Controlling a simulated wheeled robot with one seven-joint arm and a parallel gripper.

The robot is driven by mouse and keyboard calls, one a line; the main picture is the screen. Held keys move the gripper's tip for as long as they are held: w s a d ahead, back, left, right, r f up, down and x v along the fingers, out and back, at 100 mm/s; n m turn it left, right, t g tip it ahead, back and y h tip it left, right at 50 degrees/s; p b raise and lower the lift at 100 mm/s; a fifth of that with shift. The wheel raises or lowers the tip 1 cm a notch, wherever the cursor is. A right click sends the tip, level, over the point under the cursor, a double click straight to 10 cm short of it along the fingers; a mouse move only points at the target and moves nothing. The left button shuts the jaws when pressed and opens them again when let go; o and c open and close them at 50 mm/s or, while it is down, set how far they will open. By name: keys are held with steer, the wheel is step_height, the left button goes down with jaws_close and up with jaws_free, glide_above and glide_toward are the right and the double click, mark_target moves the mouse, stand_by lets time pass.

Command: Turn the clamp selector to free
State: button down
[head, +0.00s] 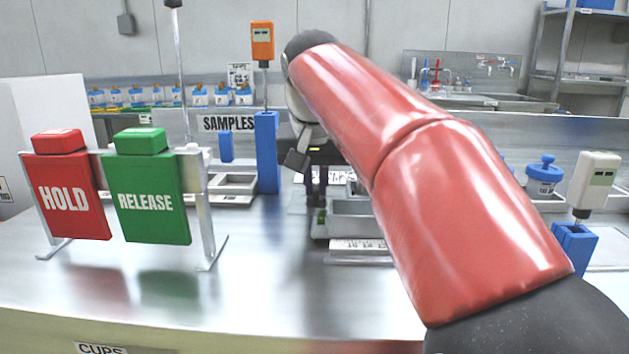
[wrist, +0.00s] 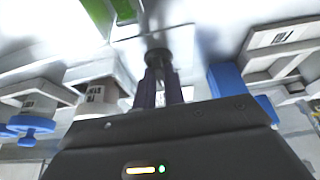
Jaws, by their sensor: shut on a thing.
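My gripper (wrist: 160,80) points down in the wrist view, its two dark fingers shut on a small dark round knob (wrist: 157,57), which appears to be the clamp selector. In the head view my gripper (head: 316,188) is at the middle of the bench, partly behind my red arm. The fingers cover most of the knob. Its markings and the setting it points to cannot be read in either view.
A red HOLD panel (head: 67,196) and a green RELEASE panel (head: 146,200) stand on a metal frame at left. A blue post (head: 267,152) stands behind, near the SAMPLES sign (head: 228,124). A grey tray (head: 350,222) lies beside my gripper. The front bench is clear.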

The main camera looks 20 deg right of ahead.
steer(key=n, duration=0.2)
steer(key=n+y, duration=0.1)
steer(key=n, duration=0.1)
steer(key=n+y, duration=0.1)
steer(key=shift+d+n, duration=0.25)
steer(key=shift+n, duration=0.15)
stand_by(0.4)
steer(key=c, duration=1.5)
jaws_free()
steer(key=shift+v, duration=3.9)
steer(key=shift+d, duration=0.15)
